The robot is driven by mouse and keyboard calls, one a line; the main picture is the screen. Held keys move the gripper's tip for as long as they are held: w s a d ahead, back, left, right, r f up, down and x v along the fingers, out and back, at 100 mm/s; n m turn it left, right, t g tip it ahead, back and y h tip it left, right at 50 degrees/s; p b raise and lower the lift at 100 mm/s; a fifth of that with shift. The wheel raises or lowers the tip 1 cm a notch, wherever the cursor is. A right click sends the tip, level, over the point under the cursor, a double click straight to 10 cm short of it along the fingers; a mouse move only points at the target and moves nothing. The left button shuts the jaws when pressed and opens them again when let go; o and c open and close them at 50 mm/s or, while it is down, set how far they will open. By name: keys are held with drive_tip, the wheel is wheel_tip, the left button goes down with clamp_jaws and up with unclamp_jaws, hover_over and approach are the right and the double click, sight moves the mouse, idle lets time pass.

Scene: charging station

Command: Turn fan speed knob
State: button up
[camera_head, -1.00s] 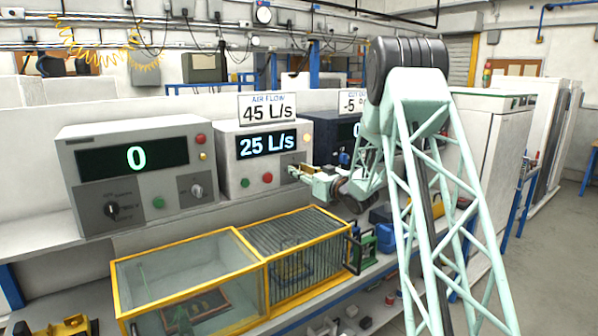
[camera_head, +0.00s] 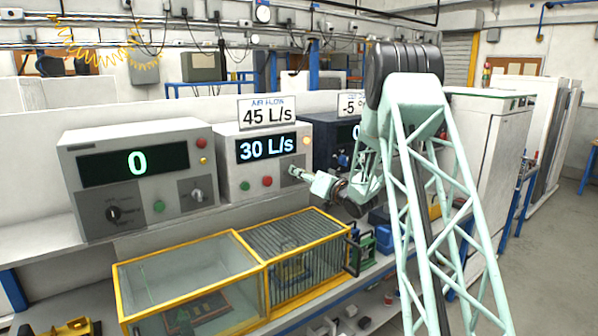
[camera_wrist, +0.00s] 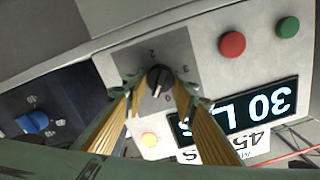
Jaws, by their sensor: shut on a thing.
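The fan speed knob (camera_wrist: 158,78) is small and black, on a grey plate marked with numbers on the front of the white air flow unit (camera_head: 228,180). My gripper (camera_wrist: 161,90) is shut on the knob, with one fingertip on each side of it in the wrist view. In the head view my gripper (camera_head: 296,173) is at the right side of the unit's front and hides the knob. The unit's display (camera_head: 266,147) reads 30 L/s. The sign (camera_head: 267,110) above it reads AIR FLOW 45 L/s.
A grey unit (camera_head: 92,215) with display 0 stands at the left. A dark unit (camera_head: 322,135) with a -5 sign stands at the right, partly behind my arm; its blue knob (camera_wrist: 33,121) shows in the wrist view. A yellow-framed glass box (camera_head: 190,275) is below.

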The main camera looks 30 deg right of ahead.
drive_tip(key=m+p, duration=0.4)
drive_tip(key=m, duration=0.5)
drive_tip(key=shift+d+f+m+p, duration=0.1)
drive_tip(key=shift+m+p, duration=0.25)
drive_tip(key=shift+m, duration=0.05)
idle(0.4)
drive_tip(key=o, duration=0.9)
drive_tip(key=shift+c, duration=0.2)
drive_tip(key=shift+s, duration=0.1)
drive_tip(key=s+d, duration=0.2)
drive_tip(key=s, duration=0.9)
drive_tip(key=shift+s, duration=0.3)
idle(1.1)
